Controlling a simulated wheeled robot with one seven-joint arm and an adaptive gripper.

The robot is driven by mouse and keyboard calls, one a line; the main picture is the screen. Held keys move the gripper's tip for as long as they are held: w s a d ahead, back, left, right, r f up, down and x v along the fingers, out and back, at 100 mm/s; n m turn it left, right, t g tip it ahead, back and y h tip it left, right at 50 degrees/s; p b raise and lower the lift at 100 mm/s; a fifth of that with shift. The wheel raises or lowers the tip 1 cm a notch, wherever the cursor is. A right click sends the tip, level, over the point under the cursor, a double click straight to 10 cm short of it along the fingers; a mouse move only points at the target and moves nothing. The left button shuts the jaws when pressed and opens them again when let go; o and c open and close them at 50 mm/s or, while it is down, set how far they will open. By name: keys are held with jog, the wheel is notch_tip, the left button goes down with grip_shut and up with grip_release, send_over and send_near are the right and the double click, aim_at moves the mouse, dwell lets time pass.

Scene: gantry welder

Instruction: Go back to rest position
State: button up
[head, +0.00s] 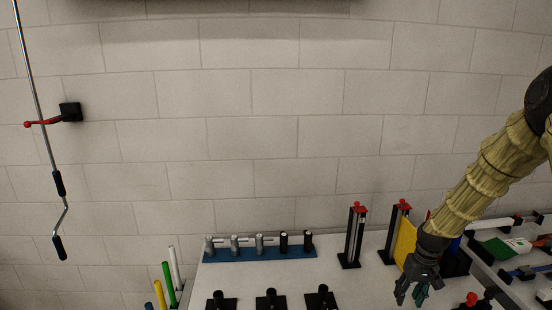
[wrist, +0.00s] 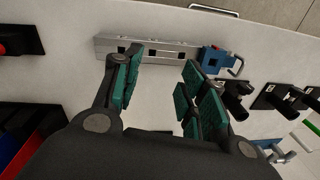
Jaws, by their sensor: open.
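My gripper (head: 413,292) is at the lower right in the head view, at the end of my arm in a yellowish sleeve. It points down over the right part of the white table (head: 345,292). In the wrist view my gripper (wrist: 158,92) shows two dark fingers with green pads spread apart, with nothing between them. A grey metal bar (wrist: 150,47) with square holes lies on the table beyond the fingertips, apart from them. A blue clamp (wrist: 218,60) is at its right end.
In the head view, a blue rack (head: 260,253) holds several cylinders. Two red-topped black stands (head: 353,236) (head: 396,234) and a yellow panel (head: 405,243) are left of my arm. Black fixtures (head: 271,300) line the front. A crank rod (head: 40,110) is on the left wall.

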jog(key=s+a+f, duration=0.1)
jog(key=s+f, duration=0.1)
jog(key=s+a+f, duration=0.2)
jog(key=f, duration=0.1)
jog(key=s+a+f, duration=0.1)
jog(key=f, duration=0.2)
jog(key=shift+s+a, duration=0.15)
jog(key=shift+s, duration=0.25)
jog(key=s+a+f, duration=0.4)
jog(key=s+f, duration=0.2)
jog(key=s, duration=0.1)
jog(key=s+a+f, duration=0.3)
jog(key=s+f, duration=0.2)
jog(key=s, duration=0.2)
jog(key=s+a+f+h, duration=0.1)
jog(key=s+a+f, duration=0.15)
jog(key=s, duration=0.85)
jog(key=s+a+f, duration=0.2)
jog(key=s+a, duration=0.2)
jog(key=s, duration=0.8)
notch_tip(320, 180, down, 9)
jog(key=b, duration=0.9)
jog(key=shift+w+n, duration=0.25)
jog(key=shift+n, duration=0.05)
